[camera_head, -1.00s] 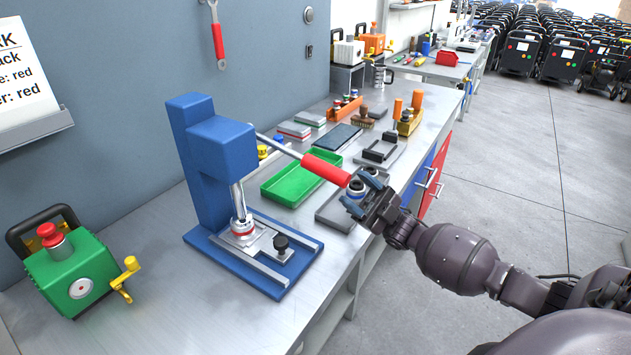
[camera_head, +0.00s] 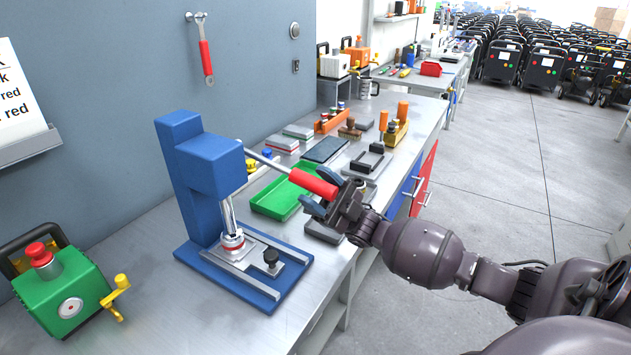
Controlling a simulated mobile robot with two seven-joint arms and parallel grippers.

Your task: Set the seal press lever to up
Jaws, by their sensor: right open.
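The blue seal press (camera_head: 205,170) stands on the grey bench. Its lever is a grey rod with a red grip (camera_head: 313,183), and it reaches out to the right, sloping slightly downward. The press ram is down on a part with a red ring (camera_head: 233,242) on the base. My right gripper (camera_head: 321,194) is open at the outer end of the red grip, with its dark blue fingers on either side of it. I cannot tell whether the fingers touch the grip. My left gripper is not in view.
A green tray (camera_head: 266,204) lies behind the lever. A green box with a red button (camera_head: 66,294) and yellow crank stands at the lower left. Small blocks, parts and a grey tray (camera_head: 318,232) lie on the bench.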

